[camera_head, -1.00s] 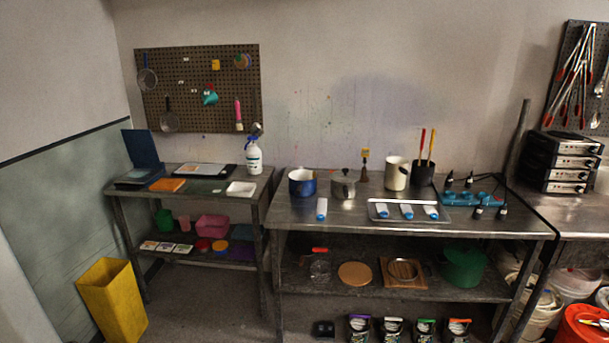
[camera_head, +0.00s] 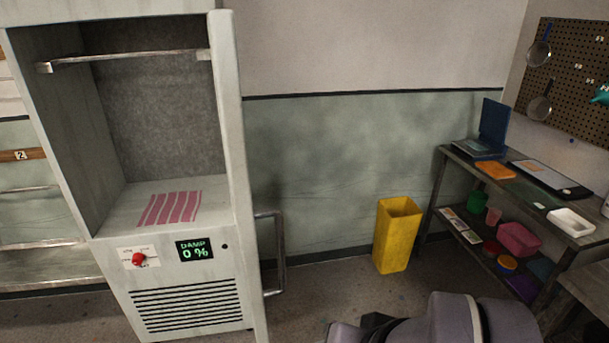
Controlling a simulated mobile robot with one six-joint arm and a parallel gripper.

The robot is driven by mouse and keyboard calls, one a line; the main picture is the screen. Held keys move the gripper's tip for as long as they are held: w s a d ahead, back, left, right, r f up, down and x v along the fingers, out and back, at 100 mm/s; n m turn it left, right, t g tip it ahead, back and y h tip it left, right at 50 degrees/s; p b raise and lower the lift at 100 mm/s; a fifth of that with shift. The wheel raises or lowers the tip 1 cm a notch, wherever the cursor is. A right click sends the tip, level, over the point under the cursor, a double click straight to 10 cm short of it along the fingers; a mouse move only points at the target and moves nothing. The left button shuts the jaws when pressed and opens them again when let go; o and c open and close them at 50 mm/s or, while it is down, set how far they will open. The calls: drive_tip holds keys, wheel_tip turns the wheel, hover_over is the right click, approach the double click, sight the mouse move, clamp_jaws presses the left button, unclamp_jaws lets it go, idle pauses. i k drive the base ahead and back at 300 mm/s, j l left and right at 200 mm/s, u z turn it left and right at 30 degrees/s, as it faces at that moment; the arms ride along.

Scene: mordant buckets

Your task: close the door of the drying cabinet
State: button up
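The drying cabinet (camera_head: 118,225) stands at the left, tall and pale grey-green, with its front open. Its door (camera_head: 241,180) is swung out on the right side and shows nearly edge-on. A metal bar handle (camera_head: 280,255) sticks out to the right of the door. Inside the cabinet a metal rail (camera_head: 125,58) crosses near the top, and a pink striped patch (camera_head: 170,208) lies on its floor. Part of my arm shows at the bottom right, apart from the door. I cannot make out my gripper.
A yellow bin (camera_head: 397,235) stands on the floor by the wall, right of the door. Bare floor lies between door and bin. A rack (camera_head: 30,245) is left of the cabinet.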

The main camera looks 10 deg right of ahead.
sight(222, 22)
drive_tip(key=i+l+u, duration=0.15)
drive_tip(key=l+u, duration=0.2)
drive_tip(key=i+l+u, duration=0.1)
drive_tip(key=l+u, duration=0.45)
drive_tip(key=u, duration=0.15)
drive_tip(key=k+l+u, duration=0.1)
drive_tip(key=u, duration=0.35)
drive_tip(key=k+l+u, duration=0.15)
drive_tip(key=u, duration=0.3)
drive_tip(key=k+l+u, duration=0.15)
drive_tip(key=u, duration=0.3)
drive_tip(key=l, duration=0.1)
